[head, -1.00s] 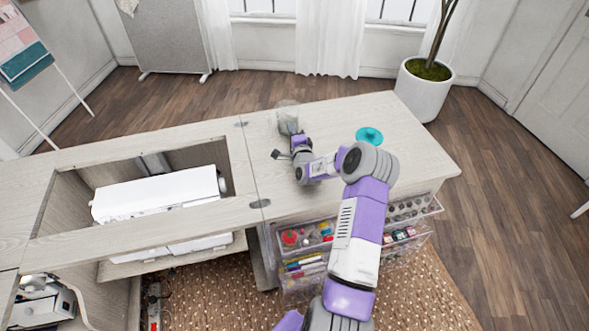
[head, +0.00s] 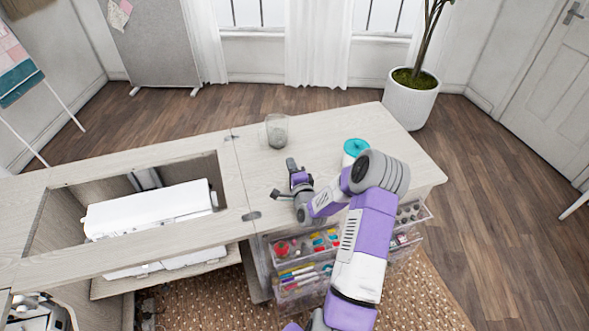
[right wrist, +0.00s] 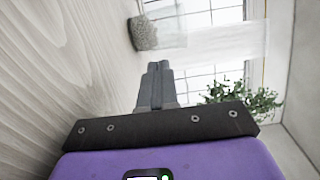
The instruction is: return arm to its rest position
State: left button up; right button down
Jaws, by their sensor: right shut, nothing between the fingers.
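My right arm reaches up from the bottom of the head view. Its gripper (head: 291,165) is over the right part of the light wooden cabinet top (head: 345,122). Its fingers are together with nothing between them; they also show closed in the right wrist view (right wrist: 158,67). A glass jar (head: 277,130) with grey contents stands beyond the fingertips, apart from them. The jar also shows past the fingers in the right wrist view (right wrist: 144,33). My left gripper is not in view.
A teal-topped item (head: 356,147) stands right of the gripper, near my arm. A white sewing machine (head: 150,209) lies in the cabinet opening at left. Clear drawers (head: 300,262) with coloured supplies hang below the front edge. The far right cabinet top is clear.

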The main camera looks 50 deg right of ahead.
jog(key=shift+v, duration=1.25)
